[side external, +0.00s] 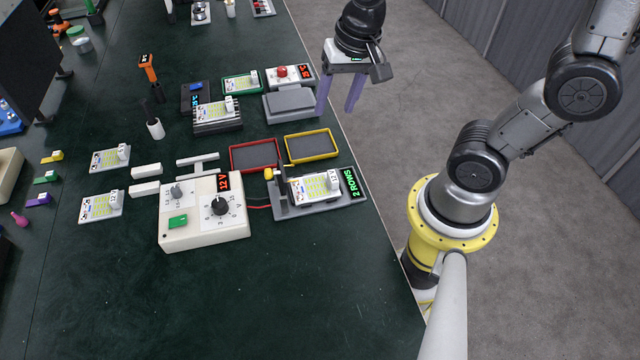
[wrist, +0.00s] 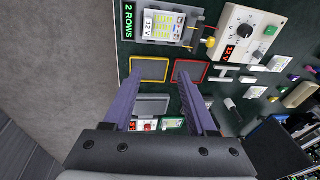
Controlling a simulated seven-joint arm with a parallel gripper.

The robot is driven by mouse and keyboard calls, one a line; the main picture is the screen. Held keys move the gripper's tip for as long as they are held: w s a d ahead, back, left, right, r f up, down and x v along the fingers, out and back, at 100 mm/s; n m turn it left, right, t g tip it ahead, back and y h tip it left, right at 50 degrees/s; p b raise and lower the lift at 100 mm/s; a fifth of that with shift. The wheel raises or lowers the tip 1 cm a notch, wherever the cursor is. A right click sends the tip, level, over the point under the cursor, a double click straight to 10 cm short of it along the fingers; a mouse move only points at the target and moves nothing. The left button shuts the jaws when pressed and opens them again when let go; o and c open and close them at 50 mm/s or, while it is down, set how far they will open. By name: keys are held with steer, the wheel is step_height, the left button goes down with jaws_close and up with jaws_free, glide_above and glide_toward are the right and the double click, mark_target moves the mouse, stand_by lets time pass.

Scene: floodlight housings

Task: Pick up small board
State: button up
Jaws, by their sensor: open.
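Several white boards with yellow patches and a white block are in view; which one is the small board I cannot tell. Two lie on the table at left, an upper board (side external: 105,160) and a lower board (side external: 97,208). One board (side external: 309,190) sits in the grey fixture (side external: 290,212) with the "2 ROWS" display, also seen in the wrist view (wrist: 162,27). Another board (side external: 211,113) rests on a dark finned housing (side external: 218,128). A smaller board (side external: 238,84) lies on a green-edged base (side external: 229,91). My gripper (side external: 338,106) is open and empty, raised near the table's right edge.
A cream control box (side external: 203,240) with knobs and a 12 V display stands beside the fixture. Red (side external: 254,156) and yellow (side external: 308,147) trays look empty. A grey block (side external: 290,104) and red-button box (side external: 290,76) lie left of my gripper. The front table is clear.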

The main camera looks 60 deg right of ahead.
mark_target(333, 176)
step_height(333, 176, down, 20)
steer(key=shift+d+f+g, duration=0.1)
steer(key=shift+f+g, duration=0.1)
steer(key=shift+g, duration=1)
jaws_close()
